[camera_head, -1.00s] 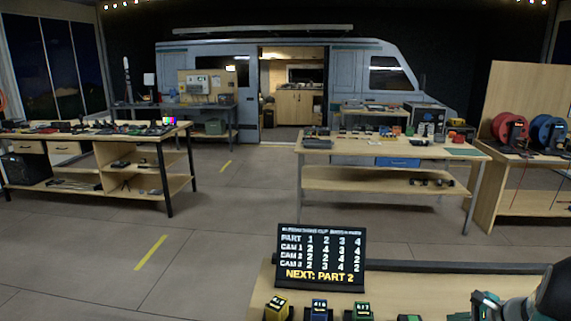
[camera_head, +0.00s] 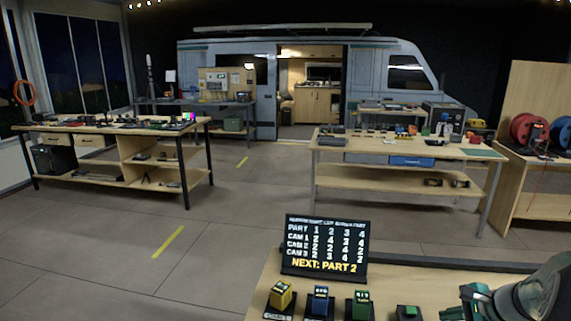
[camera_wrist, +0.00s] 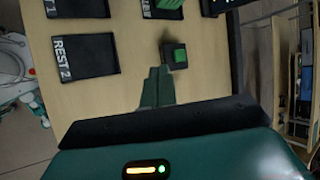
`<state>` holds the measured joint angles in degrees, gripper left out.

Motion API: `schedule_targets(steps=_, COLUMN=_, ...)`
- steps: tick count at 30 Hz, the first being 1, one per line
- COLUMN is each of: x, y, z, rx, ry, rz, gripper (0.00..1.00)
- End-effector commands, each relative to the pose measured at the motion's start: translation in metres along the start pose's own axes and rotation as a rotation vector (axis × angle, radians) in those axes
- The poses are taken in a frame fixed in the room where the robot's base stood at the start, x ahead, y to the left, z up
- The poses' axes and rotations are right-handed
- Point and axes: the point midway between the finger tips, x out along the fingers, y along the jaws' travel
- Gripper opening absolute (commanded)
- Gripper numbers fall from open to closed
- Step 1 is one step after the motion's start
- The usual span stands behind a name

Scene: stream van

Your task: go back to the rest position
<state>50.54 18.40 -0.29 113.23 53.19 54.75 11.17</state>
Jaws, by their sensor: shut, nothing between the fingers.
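In the wrist view my gripper (camera_wrist: 158,75) is shut and empty, its two green fingers together above the wooden bench top (camera_wrist: 105,95). A black pad marked REST 2 (camera_wrist: 85,56) lies left of the fingers. Another black pad (camera_wrist: 78,8) with a partly cut-off label lies beyond it. A green button on a black base (camera_wrist: 174,55) is just ahead and right of the fingertips. In the head view part of my green and grey arm shows at the lower right; the fingertips cannot be made out there.
On the near bench, yellow (camera_head: 281,295), blue (camera_head: 320,301) and green (camera_head: 361,304) blocks stand on black bases before a black sign (camera_head: 325,248) reading NEXT: PART 2. A workbench (camera_head: 405,150) stands behind, another (camera_head: 80,128) at left. Open floor lies between.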

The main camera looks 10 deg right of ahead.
Motion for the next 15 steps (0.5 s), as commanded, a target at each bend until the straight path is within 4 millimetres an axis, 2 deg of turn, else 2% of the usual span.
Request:
schedule_targets(steps=1, x=-0.001, y=-0.004, z=0.017, rx=-0.05, ry=0.0, rz=0.017, gripper=0.0)
schedule_targets(steps=5, x=-0.002, y=-0.006, z=0.059, rx=-0.186, ry=0.001, rz=0.072, gripper=0.0)
schedule_targets(steps=8, x=-0.005, y=-0.005, z=0.099, rx=-0.324, ry=0.003, rz=0.124, gripper=0.0)
schedule_targets(steps=12, x=-0.015, y=0.006, z=0.164, rx=-0.57, ry=0.013, rz=0.204, gripper=0.0)
schedule_targets(steps=15, x=-0.024, y=0.019, z=0.205, rx=-0.748, ry=0.024, rz=0.254, gripper=0.0)
